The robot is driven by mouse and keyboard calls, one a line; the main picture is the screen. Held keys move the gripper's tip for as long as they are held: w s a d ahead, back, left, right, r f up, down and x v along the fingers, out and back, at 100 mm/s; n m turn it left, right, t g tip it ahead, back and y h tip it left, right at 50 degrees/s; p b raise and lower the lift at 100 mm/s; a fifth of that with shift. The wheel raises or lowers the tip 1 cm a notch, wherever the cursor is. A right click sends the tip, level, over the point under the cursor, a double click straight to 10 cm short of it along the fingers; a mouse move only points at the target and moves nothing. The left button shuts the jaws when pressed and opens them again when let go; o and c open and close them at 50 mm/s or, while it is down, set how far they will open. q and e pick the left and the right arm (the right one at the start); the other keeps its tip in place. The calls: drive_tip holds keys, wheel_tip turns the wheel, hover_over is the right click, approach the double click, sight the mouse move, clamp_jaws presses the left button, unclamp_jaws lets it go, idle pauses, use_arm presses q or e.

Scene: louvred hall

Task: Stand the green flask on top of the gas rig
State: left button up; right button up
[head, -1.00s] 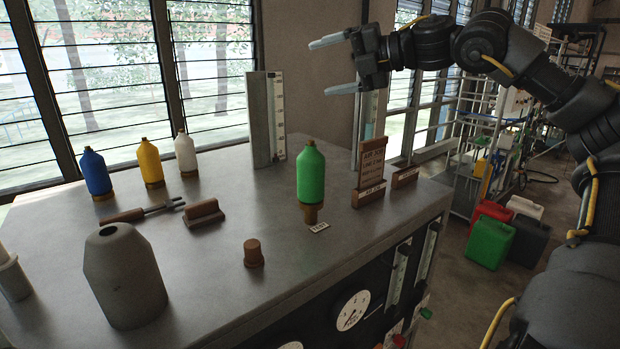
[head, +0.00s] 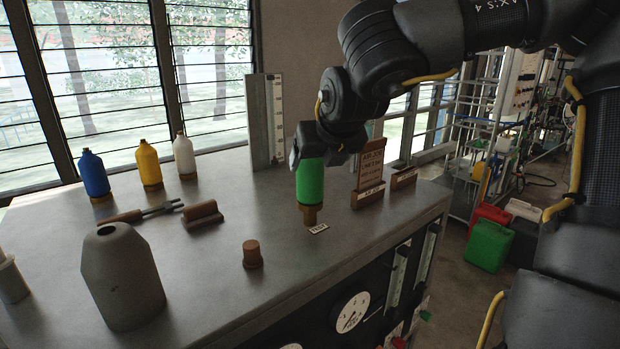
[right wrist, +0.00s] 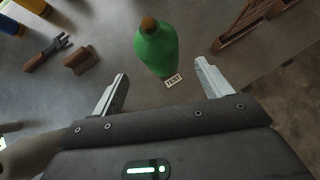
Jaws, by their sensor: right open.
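In the head view my right gripper (head: 318,150) hides the upper part of the flask. In the right wrist view the gripper (right wrist: 163,70) is open, its two fingers apart on either side of the view. My left gripper is not in view.
Blue (head: 93,173), yellow (head: 149,165) and white (head: 184,155) bottles stand at the back left. A grey vessel (head: 122,280) and a brown stopper (head: 252,254) stand in front. A wooden sign (head: 369,172) stands close right of the flask; a scale plate (head: 262,120) stands behind.

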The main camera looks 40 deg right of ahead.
sight(315, 169)
drive_tip(key=x, duration=0.4)
drive_tip(key=shift+f, duration=0.1)
drive_tip(key=b+x, duration=0.2)
drive_tip(key=shift+w+f, duration=0.1)
drive_tip(key=shift+f, duration=0.15)
drive_tip(key=shift+b+x, duration=0.85)
drive_tip(key=shift+x, duration=0.1)
drive_tip(key=shift+w+d+r, duration=0.1)
drive_tip(key=shift+w, duration=0.05)
drive_tip(key=shift+b, duration=0.45)
clamp_jaws()
